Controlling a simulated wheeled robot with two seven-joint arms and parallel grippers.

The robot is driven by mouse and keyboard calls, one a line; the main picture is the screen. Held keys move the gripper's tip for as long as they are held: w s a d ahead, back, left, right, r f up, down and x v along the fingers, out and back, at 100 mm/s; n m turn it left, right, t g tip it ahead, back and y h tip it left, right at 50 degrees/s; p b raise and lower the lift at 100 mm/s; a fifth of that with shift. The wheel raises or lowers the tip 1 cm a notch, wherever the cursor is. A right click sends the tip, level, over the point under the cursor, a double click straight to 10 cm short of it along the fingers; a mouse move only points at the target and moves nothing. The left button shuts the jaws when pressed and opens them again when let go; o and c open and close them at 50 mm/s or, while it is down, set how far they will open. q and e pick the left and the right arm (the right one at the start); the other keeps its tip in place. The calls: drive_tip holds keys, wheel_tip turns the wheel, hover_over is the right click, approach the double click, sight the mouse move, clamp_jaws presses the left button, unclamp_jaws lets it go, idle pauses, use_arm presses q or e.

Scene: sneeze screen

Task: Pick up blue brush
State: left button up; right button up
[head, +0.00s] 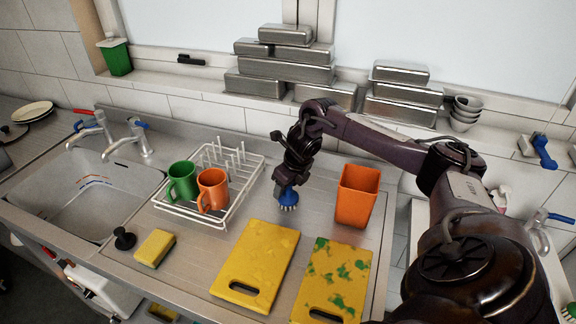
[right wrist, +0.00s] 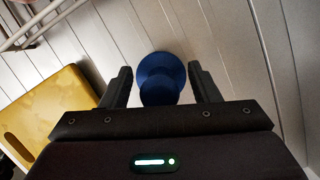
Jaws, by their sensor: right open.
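The blue brush (head: 287,197) stands on the metal counter between the dish rack and the orange bin, its pale bristles down. My right gripper (head: 281,180) is right above it, reaching down, and hides its upper part. In the right wrist view the brush's round blue top (right wrist: 160,75) sits between the two fingers of my right gripper (right wrist: 161,88). The fingers are open, with a gap seen on each side of the brush. My left gripper is not in view.
A white dish rack (head: 236,207) with a green mug (head: 182,181) and an orange mug (head: 212,189) is at left. An orange bin (head: 356,196) is close at right. Yellow cutting boards (head: 262,262) lie in front. Stacked metal pans (head: 285,72) line the back ledge.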

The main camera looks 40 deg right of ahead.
drive_tip(key=shift+f, duration=0.2)
drive_tip(key=shift+r, duration=0.1)
drive_tip(key=shift+c, duration=1.2)
drive_tip(key=c, duration=0.8)
drive_tip(key=shift+c, duration=0.2)
drive_tip(key=shift+r, duration=0.6)
wheel_tip(320, 180, up, 5)
drive_tip(key=shift+w+f+b, duration=0.1)
drive_tip(key=shift+b, duration=0.65)
wheel_tip(320, 180, up, 14)
drive_tip(key=p, duration=0.8)
drive_tip(key=shift+p, duration=0.35)
